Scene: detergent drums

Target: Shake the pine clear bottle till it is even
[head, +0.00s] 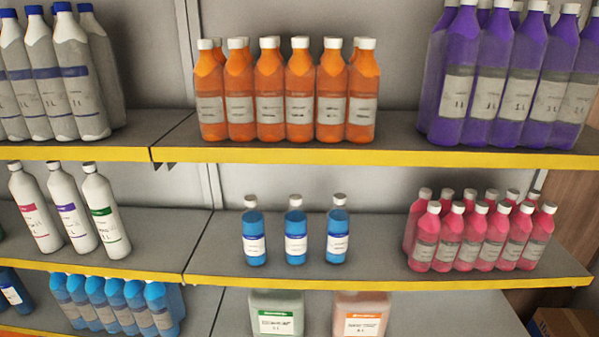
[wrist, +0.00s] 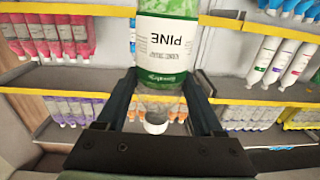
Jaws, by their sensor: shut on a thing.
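The pine bottle (wrist: 168,45) is in the wrist view, a clear bottle with a white and green label reading PINE. My gripper (wrist: 160,88) is shut on it, one dark finger on each side below the label in the picture. The label and the shelves behind appear upside down in this view, and the white cap (wrist: 156,127) points down the picture, so the bottle is about upright. Mottled, uneven green shows beyond the label, and the part near the neck looks clear. The far end is cut off by the frame. Neither gripper nor bottle shows in the head view.
Shelves with yellow edges (head: 390,282) fill the head view. They hold orange bottles (head: 270,95), purple bottles (head: 490,80), blue bottles (head: 295,235), pink bottles (head: 480,235) and white bottles (head: 103,210). Two large containers, green-labelled (head: 277,302) and orange-labelled (head: 361,302), stand below.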

